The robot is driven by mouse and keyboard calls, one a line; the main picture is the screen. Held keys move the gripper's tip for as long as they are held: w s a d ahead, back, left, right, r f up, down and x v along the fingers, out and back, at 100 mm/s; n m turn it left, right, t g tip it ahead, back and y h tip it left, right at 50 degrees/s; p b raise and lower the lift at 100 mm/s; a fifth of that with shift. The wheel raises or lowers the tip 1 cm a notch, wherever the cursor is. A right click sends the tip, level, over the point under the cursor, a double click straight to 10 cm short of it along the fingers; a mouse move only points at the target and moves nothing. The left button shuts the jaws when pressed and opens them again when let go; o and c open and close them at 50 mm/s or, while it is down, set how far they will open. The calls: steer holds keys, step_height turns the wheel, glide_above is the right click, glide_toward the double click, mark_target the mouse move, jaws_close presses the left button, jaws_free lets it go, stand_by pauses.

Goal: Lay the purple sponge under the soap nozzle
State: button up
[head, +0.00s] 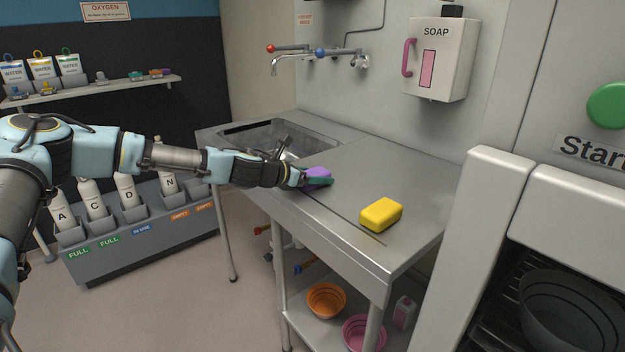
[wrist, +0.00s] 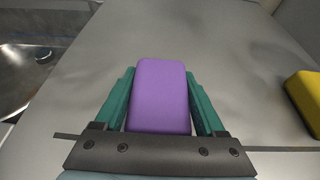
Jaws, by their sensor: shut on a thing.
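The purple sponge (head: 318,177) is at the left front part of the steel counter, between the fingers of my gripper (head: 314,181). In the wrist view the purple sponge (wrist: 162,95) sits between the two green fingers of my gripper (wrist: 162,100), which is shut on it. I cannot tell whether the sponge touches the counter. The soap dispenser (head: 440,60), a white box with a pink window and a pink lever, hangs on the wall to the right and behind. Its nozzle is hard to make out at the box's underside.
A yellow sponge (head: 381,215) lies on the counter (head: 400,180) to the right of my gripper; the yellow sponge also shows in the wrist view (wrist: 306,98). A sink (head: 262,135) is at the left, under a tap (head: 290,60). The counter below the dispenser is clear.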

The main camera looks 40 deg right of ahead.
steer(key=c, duration=0.3)
steer(key=shift+r, duration=0.1)
step_height(320, 180, up, 28)
steer(key=b, duration=0.1)
steer(key=shift+b, duration=0.3)
